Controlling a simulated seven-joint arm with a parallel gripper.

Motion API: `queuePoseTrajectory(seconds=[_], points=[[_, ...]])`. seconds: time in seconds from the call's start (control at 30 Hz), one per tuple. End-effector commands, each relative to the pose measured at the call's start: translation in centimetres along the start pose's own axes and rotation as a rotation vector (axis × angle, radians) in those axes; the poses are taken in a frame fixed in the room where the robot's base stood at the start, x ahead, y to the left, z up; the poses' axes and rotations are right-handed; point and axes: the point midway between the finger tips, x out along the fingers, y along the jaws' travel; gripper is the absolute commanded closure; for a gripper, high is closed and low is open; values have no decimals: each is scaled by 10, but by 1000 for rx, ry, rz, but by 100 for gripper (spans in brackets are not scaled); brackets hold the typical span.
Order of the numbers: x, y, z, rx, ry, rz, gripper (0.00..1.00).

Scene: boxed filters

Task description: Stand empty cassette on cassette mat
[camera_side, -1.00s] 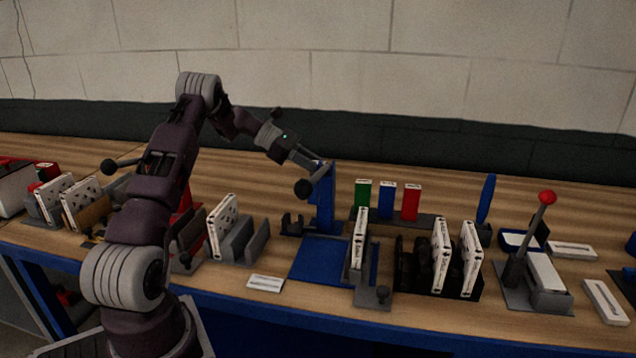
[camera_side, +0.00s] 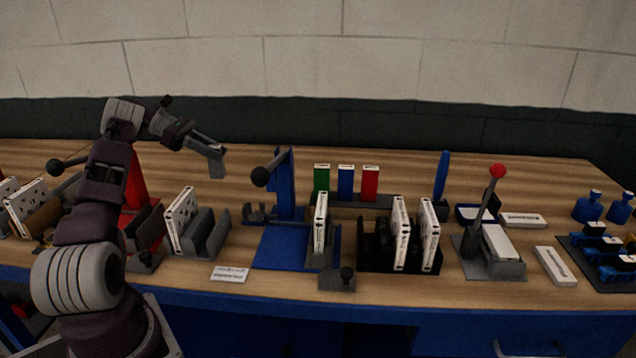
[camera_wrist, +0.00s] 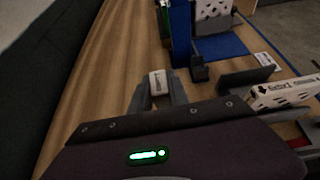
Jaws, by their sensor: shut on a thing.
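My gripper (camera_side: 217,165) is raised over the back of the bench, left of the blue lever press, with its fingers tilted down. In the wrist view, my gripper (camera_wrist: 157,98) is shut on a small white piece (camera_wrist: 158,82) with a dark mark. I take this for the cassette; most of it is hidden between the fingers. A flat blue mat or plate (camera_side: 285,248) lies in front of the press, and it also shows in the wrist view (camera_wrist: 222,46). I cannot tell whether it is the cassette mat.
The blue press (camera_side: 285,190) stands right of my gripper, and the red press column (camera_side: 135,180) is left of it. A grey holder (camera_side: 207,235) with a white box (camera_side: 182,220) is in front. Bare wood lies at the back of the bench.

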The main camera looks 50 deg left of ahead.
Motion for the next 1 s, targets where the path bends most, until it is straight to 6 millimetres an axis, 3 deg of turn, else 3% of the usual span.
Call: queuePoseTrajectory(seconds=[0.27,0.4,0.53,0.7,1.0], points=[[88,74,40,-80,-3,146,100],[151,116,84,-158,-5,284,100],[211,142,134,-250,-5,446,100],[272,148,189,-361,-5,646,100],[327,119,242,-490,0,889,100]])
